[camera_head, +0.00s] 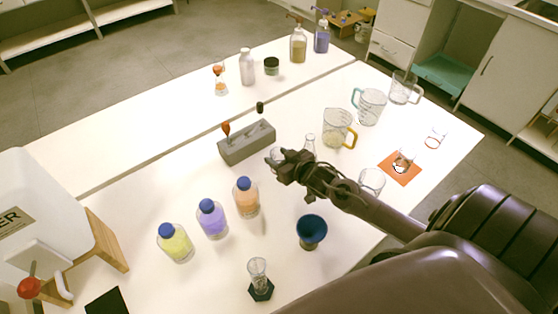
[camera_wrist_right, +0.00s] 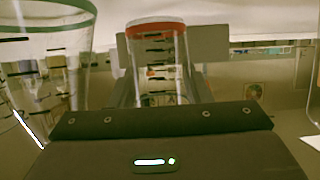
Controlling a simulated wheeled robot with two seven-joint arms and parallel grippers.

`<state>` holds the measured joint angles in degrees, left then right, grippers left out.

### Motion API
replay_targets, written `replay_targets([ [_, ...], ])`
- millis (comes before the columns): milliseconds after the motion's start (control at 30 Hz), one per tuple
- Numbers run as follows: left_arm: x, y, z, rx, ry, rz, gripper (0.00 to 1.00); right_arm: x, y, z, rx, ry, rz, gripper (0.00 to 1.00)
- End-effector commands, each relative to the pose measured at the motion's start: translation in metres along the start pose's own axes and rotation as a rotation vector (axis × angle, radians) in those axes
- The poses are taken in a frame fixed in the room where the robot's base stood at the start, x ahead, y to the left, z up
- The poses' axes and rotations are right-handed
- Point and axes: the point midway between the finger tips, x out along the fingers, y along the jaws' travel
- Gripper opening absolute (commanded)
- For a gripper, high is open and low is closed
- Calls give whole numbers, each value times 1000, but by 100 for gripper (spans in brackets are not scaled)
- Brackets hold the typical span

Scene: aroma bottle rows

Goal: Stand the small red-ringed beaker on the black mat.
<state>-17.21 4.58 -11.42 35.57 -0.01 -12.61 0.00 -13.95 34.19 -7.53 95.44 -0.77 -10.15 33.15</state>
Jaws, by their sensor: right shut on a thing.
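The small red-ringed beaker (camera_wrist_right: 157,65) stands upright between the fingers of my right gripper (camera_wrist_right: 160,95) in the right wrist view. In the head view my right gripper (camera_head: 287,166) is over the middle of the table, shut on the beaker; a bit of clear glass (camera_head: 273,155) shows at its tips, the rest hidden. I cannot tell whether the beaker is off the table. The black mat (camera_head: 107,302) lies at the bottom left, partly cut off by the frame edge, with its visible part bare. My left gripper is not in view.
Yellow (camera_head: 175,243), purple (camera_head: 212,218) and orange (camera_head: 246,197) bottles and a dark blue cup (camera_head: 312,231) stand between gripper and mat. A grey block (camera_head: 247,142) is behind. A green-rimmed beaker (camera_wrist_right: 60,65) is close left in the wrist view.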

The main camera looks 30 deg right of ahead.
Motion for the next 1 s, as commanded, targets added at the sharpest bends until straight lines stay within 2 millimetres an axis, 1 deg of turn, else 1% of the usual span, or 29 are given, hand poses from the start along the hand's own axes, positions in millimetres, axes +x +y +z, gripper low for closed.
replay_targets([
  [167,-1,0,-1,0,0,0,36,-12,0,-30,-1,3,-1,18],
  [333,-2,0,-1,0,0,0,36,-29,-1,-69,-4,3,-1,18],
  [500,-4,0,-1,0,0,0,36,-46,0,-113,-3,4,-1,18],
  [633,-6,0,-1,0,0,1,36,-58,0,-140,-3,4,-1,18],
  [800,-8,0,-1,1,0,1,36,-67,0,-163,-1,2,-1,18],
  [900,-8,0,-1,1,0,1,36,-70,0,-170,0,2,-1,18],
  [1000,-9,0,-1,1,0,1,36,-72,0,-172,-1,0,-1,18],
])
